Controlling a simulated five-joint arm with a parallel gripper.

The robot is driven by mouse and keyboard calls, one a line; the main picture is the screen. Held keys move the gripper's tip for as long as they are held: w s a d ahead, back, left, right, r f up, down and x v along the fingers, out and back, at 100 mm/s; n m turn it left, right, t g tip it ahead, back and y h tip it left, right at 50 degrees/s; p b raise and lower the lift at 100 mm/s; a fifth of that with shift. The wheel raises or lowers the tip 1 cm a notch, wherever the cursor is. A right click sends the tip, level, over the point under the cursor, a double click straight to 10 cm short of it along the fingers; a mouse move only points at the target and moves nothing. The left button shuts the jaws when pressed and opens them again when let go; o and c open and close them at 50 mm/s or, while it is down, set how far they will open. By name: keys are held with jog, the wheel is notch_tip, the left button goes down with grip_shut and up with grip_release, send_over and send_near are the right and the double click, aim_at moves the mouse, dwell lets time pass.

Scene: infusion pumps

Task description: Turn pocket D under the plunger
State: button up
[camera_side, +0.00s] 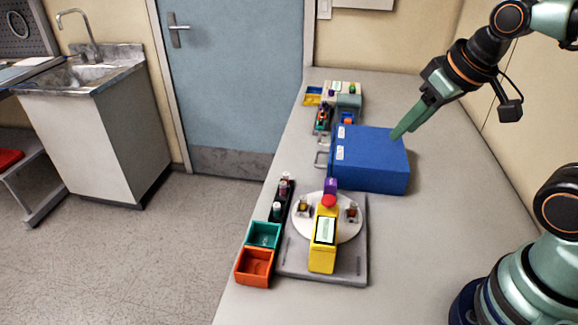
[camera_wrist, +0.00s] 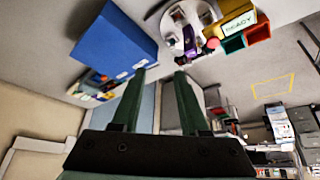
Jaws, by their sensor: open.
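A white round turntable (camera_side: 349,232) sits on a grey base (camera_side: 294,262). Small capped vials stand on it, one at the left (camera_side: 303,205) and one at the right (camera_side: 351,212). A yellow unit (camera_side: 323,257) with a lit display reaches over its front. A red round part (camera_side: 329,200) and a purple block (camera_side: 330,184) are at its far end. I cannot read pocket letters, and the plunger is not clear. The turntable also shows in the wrist view (camera_wrist: 203,12). My gripper (camera_side: 396,135) is open and empty, over the blue box's right far edge, apart from the turntable.
A large blue box (camera_side: 378,171) stands behind the turntable. Teal (camera_side: 264,235) and orange (camera_side: 254,267) bins and a black vial rack (camera_side: 280,203) are at its left. Small bins and parts lie farther back. The table's right side is clear.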

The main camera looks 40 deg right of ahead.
jog(key=w+a+f+n+g, duration=0.2)
jog(key=w+n, duration=0.1)
jog(key=w+a+f+n+g, duration=0.1)
jog(key=w+a+f+n, duration=0.1)
jog(key=w+a+n, duration=0.1)
jog(key=w+a+f+n+g, duration=0.2)
jog(key=w+f, duration=0.1)
jog(key=shift+w+a+n+g, duration=0.25)
jog(key=shift+a+n+g, duration=0.05)
jog(key=shift+n, duration=0.1)
notch_tip(320, 180, down, 12)
jog(key=shift+f, duration=0.1)
grip_shut()
dwell(1.5)
